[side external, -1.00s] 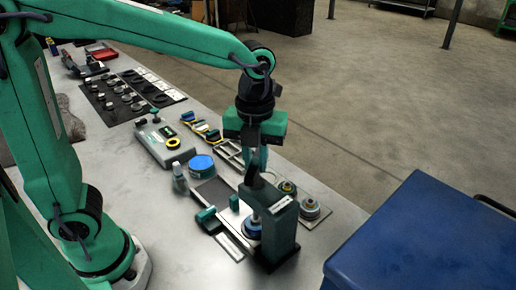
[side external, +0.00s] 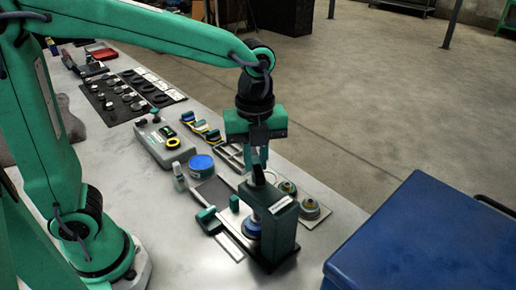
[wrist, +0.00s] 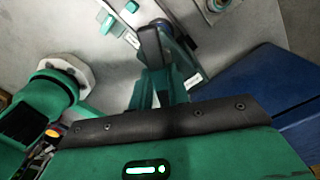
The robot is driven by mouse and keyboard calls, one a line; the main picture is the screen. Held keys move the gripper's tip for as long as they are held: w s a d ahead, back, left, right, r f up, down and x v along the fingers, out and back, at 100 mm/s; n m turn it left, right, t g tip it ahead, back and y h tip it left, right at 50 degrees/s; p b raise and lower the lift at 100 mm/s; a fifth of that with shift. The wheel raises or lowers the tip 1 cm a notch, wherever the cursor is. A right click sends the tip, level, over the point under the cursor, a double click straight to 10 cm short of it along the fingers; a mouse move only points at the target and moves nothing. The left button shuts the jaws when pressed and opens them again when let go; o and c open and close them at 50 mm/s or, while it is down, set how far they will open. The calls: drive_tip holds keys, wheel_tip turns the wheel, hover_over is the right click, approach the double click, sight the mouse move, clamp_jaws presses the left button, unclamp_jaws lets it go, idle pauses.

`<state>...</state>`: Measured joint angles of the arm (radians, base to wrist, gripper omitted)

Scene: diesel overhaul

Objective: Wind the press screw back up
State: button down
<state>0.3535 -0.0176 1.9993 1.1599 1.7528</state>
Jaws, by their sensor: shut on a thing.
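The press (side external: 284,228) is a dark green frame with a white label, standing at the front of the bench. The top of the press screw (side external: 258,176) is dark and sits above the frame. My gripper (side external: 259,164) points down over it and is shut on the screw's top. Its fingers largely hide the grip point. A blue round part (side external: 252,228) lies under the press. In the wrist view, the green fingers (wrist: 160,88) reach to the dark screw top (wrist: 150,42), and the exact contact is hard to see.
A blue bin (side external: 425,240) stands to the right of the bench. Round parts (side external: 309,208) sit beside the press, and a blue-lidded tub (side external: 200,164), a small bottle (side external: 180,178) and a grey-green device (side external: 163,142) are to its left.

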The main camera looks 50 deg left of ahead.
drive_tip(key=shift+r+n, duration=0.2)
drive_tip(key=shift+n, duration=2.6)
drive_tip(key=shift+r+n, duration=0.15)
drive_tip(key=shift+n, duration=2.55)
drive_tip(key=shift+n, duration=0.3)
drive_tip(key=shift+r+n, duration=0.15)
drive_tip(key=shift+n, duration=2.35)
